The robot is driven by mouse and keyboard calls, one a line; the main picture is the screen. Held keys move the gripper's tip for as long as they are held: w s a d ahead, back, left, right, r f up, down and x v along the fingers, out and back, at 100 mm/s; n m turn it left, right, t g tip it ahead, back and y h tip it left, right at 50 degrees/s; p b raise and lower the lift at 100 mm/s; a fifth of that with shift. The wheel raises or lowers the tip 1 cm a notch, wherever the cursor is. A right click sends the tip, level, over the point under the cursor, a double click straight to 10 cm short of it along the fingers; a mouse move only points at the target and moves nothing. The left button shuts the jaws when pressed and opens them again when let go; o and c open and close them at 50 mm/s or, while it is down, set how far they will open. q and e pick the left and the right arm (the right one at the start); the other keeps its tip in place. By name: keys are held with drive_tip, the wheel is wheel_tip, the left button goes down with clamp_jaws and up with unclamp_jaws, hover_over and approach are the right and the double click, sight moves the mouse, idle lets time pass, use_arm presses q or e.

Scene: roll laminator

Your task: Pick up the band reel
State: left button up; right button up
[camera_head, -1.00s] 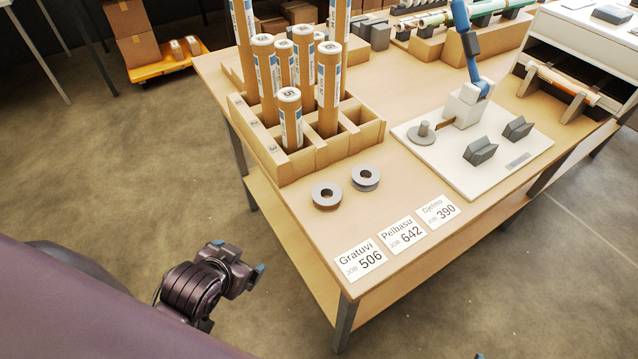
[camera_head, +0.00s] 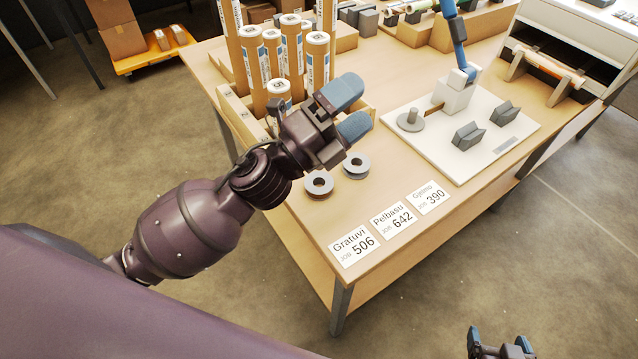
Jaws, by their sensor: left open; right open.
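Two small grey ring-shaped reels lie flat on the table's near part: a left reel (camera_head: 319,184) with a brownish side and a right reel (camera_head: 356,165) with a greyer side. I cannot tell which is the band reel. My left gripper (camera_head: 349,110) is open and empty, with blue fingertips, and appears above the table beyond the reels, in front of the tube rack. It touches neither reel. My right gripper (camera_head: 499,342) is open and empty at the bottom edge, off the table's near right side.
A wooden rack (camera_head: 238,118) holds several upright cardboard tubes (camera_head: 252,65), partly hidden by my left arm. Three job cards (camera_head: 394,219) lie near the front edge. A white board (camera_head: 490,150) carries a spindle (camera_head: 411,120), a blue-armed fixture (camera_head: 459,90) and two grey blocks (camera_head: 468,136).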

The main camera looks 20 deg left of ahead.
use_arm(q)
drive_tip(key=s+d+m+g+h, duration=0.3)
drive_tip(key=d+m+g+h, duration=0.3)
drive_tip(key=m+g, duration=0.75)
drive_tip(key=m+g+y, duration=0.4)
drive_tip(key=m+y, duration=1.2)
drive_tip(key=y, duration=0.3)
hover_over(318, 180)
drive_tip(key=s+a, duration=0.1)
drive_tip(key=a+x, duration=0.1)
drive_tip(key=x, duration=0.4)
drive_tip(key=a+x, duration=0.1)
drive_tip(key=x, duration=0.4)
drive_tip(key=a+x, duration=0.1)
drive_tip(key=x, duration=0.4)
drive_tip(key=shift+w+f, duration=0.25)
drive_tip(key=shift+f, duration=0.4)
drive_tip(key=shift+w+d+p+x, duration=0.1)
drive_tip(key=shift+w+p+x, duration=0.1)
drive_tip(key=shift+x, duration=1.2)
drive_tip(key=shift+w+d+p+x, duration=0.1)
drive_tip(key=shift+d+p+x, duration=0.1)
drive_tip(key=shift+x, duration=1.2)
drive_tip(key=shift+s+f, duration=0.1)
drive_tip(key=shift+f, duration=0.2)
use_arm(e)
drive_tip(key=shift+s+r, duration=0.25)
drive_tip(key=shift+s, duration=0.05)
drive_tip(key=shift+w, duration=0.1)
